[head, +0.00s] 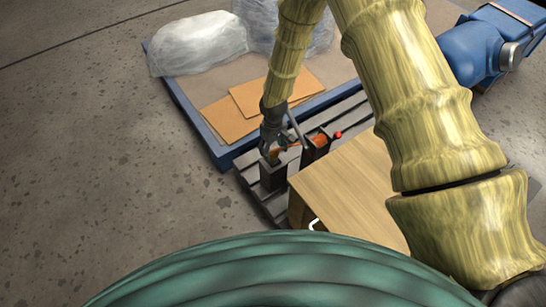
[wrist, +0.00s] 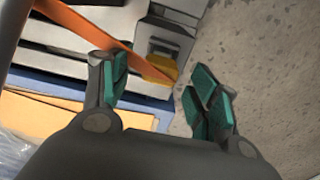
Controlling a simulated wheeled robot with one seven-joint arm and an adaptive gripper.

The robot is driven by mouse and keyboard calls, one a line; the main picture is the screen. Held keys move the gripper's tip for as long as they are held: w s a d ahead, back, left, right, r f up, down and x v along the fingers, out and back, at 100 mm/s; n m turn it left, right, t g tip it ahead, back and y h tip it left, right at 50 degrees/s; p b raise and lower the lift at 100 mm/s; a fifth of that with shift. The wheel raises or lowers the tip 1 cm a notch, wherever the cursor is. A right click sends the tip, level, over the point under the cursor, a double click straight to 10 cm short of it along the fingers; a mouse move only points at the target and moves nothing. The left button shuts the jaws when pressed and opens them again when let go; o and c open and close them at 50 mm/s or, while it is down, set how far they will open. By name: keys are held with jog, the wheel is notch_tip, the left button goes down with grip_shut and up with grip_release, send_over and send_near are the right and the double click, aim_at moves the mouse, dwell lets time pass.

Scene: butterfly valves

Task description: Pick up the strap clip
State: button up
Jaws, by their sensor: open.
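An orange strap (wrist: 95,30) runs diagonally in the wrist view and ends in a yellow-orange strap clip (wrist: 160,70). The clip lies over the end of a grey block (wrist: 168,40). My gripper (wrist: 160,85) is open, its teal-padded fingers to the left and right of the clip in the picture. I see no contact, and cannot tell how deep the clip is between them. In the head view my gripper (head: 270,147) points down just above a dark post (head: 272,176). A bit of orange strap (head: 293,147) shows beside it; the clip is mostly hidden there.
Behind is a blue-edged platform (head: 215,150) with cardboard (head: 225,120) and wrapped bags (head: 200,45). The floor at left is clear.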

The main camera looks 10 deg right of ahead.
notch_tip(320, 180, down, 2)
jog(key=shift+f, duration=0.2)
jog(key=c, duration=1.3)
notch_tip(320, 180, up, 10)
jog(key=shift+f+p, duration=0.15)
jog(key=shift+p, duration=0.7)
notch_tip(320, 180, up, 7)
jog(key=p, duration=0.4)
notch_tip(320, 180, up, 13)
jog(key=m+b, duration=0.4)
send_over(273, 151)
jog(key=s+d, duration=0.4)
jog(key=s, duration=0.2)
jog(key=r+p, duration=0.1)
jog(key=p, duration=0.5)
jog(key=s+r+p, duration=0.1)
jog(key=r+p, duration=0.1)
jog(key=p, duration=0.4)
jog(key=s+r+p, duration=0.1)
jog(key=r+p, duration=0.1)
jog(key=p, duration=0.4)
jog(key=shift+s, duration=0.15)
